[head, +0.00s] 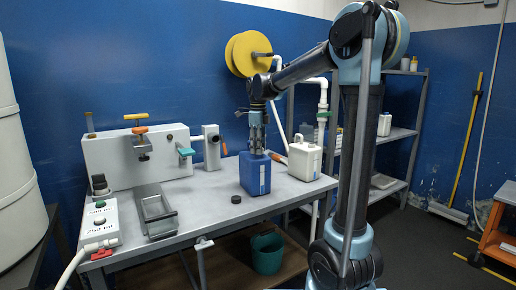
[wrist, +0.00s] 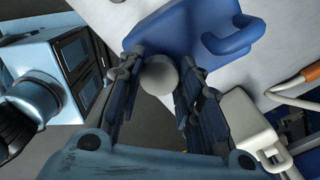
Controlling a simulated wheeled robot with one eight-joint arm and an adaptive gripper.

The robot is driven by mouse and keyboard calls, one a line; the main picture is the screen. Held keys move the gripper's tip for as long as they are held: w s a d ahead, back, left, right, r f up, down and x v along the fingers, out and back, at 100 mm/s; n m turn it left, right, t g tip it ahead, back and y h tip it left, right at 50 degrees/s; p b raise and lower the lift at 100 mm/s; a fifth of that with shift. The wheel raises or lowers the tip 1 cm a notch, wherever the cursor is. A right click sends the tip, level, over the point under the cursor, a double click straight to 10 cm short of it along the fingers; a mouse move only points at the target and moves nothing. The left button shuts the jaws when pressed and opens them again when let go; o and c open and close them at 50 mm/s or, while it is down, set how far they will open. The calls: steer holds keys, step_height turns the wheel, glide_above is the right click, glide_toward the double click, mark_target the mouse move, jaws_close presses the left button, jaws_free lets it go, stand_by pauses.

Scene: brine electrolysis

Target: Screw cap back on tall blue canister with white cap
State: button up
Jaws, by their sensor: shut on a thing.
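The tall blue canister (head: 255,175) stands upright on the grey table. Its blue top and handle (wrist: 232,38) show in the wrist view. My gripper (head: 257,148) points straight down over the canister's top. In the wrist view my gripper (wrist: 166,72) is shut on the round white cap (wrist: 160,73), with one finger on each side. The cap is over the canister's top, at the side away from the handle. The canister's neck is hidden beneath the cap and fingers, so I cannot tell whether the cap is seated on the thread.
A white jug (head: 304,158) stands right of the canister; it also shows in the wrist view (wrist: 246,122). A small black cap (head: 236,199) lies in front of the canister. A metal tray (head: 155,212) and a control box (head: 98,222) are at the left.

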steer(key=shift+f, duration=0.8)
stand_by(2.3)
steer(key=m, duration=0.5)
steer(key=shift+m, duration=0.3)
steer(key=o, duration=1.2)
steer(key=shift+o, duration=0.2)
steer(key=shift+r, duration=2.25)
